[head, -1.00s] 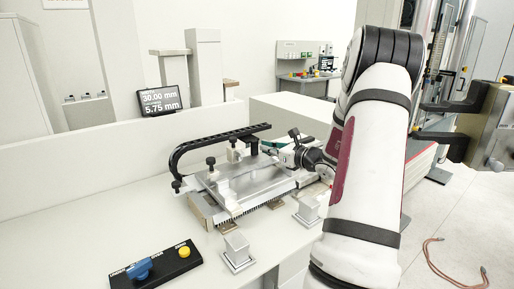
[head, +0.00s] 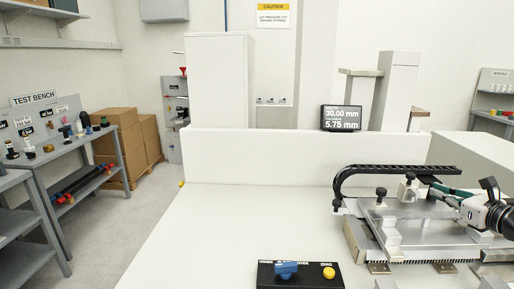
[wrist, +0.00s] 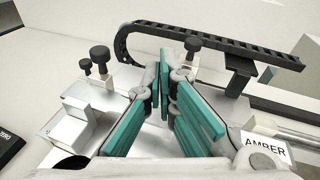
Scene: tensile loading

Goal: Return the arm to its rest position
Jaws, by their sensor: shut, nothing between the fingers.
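My gripper (wrist: 165,75) shows its teal finger pads in the wrist view, drawn together at the tips with nothing between them. It is over a metal fixture with a flat plate (head: 410,232) on the bench. In the head view my gripper (head: 440,193) is partly hidden among the fixture's parts at the right. The wrist end of my arm enters from the right edge; the rest of the arm is out of view. Whether the fingertips touch the fixture cannot be told.
A black cable chain (head: 395,169) arches over the fixture, with black knobs beside it. A control box (head: 300,276) with a blue lever and yellow button sits in front. A display (head: 341,118) reads 30.00 mm and 5.75 mm. The bench top (head: 235,225) is clear at left.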

